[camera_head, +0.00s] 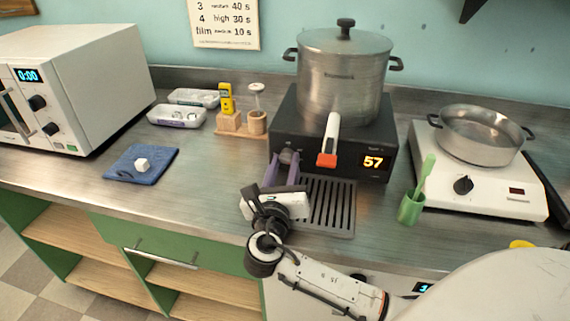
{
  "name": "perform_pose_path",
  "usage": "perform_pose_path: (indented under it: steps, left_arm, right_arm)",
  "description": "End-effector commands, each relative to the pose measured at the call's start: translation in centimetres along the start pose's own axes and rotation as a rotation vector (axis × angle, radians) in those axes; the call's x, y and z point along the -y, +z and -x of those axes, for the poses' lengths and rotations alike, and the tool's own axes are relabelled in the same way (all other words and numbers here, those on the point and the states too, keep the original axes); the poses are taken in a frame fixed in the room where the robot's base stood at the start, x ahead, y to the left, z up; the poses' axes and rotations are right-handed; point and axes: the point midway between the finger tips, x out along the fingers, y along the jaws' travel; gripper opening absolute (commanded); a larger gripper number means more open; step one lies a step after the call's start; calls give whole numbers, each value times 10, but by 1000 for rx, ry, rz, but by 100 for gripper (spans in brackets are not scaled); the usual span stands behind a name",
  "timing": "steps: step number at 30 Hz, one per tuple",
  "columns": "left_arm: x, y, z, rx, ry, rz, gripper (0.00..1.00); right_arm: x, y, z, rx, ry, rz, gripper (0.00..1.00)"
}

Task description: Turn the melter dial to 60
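The melter (345,172) is a black box with a big lidded steel pot (343,75) on top. Its orange display (373,162) reads 57. The melter dial (289,157) is a dark knob on the left of its front face. My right gripper (288,160) reaches up to it from below, with a purple finger on each side. The fingers appear to close on the knob, partly hiding it. My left gripper is out of view.
A spout with an orange tip (327,158) juts out right of the dial, above a slotted drip tray (328,207). A green cup (410,208) and a white hotplate with a pan (480,135) stand right. A blue cloth (142,165) lies left.

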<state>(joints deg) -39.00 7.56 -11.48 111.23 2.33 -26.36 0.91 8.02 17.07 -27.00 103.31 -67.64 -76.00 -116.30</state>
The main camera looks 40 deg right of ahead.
Motion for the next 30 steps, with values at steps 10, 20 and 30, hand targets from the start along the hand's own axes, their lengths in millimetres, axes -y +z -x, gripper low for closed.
perform_pose_path:
  steps: [10, 20, 30]
  left_arm:
    - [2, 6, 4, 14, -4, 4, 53]
    - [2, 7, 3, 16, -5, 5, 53]
    - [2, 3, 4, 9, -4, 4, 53]
  right_arm:
    - [0, 0, 0, 9, -3, -126, 5]
    - [0, 0, 0, 9, -3, -125, 46]
    - [0, 0, 4, 8, -1, -124, 46]
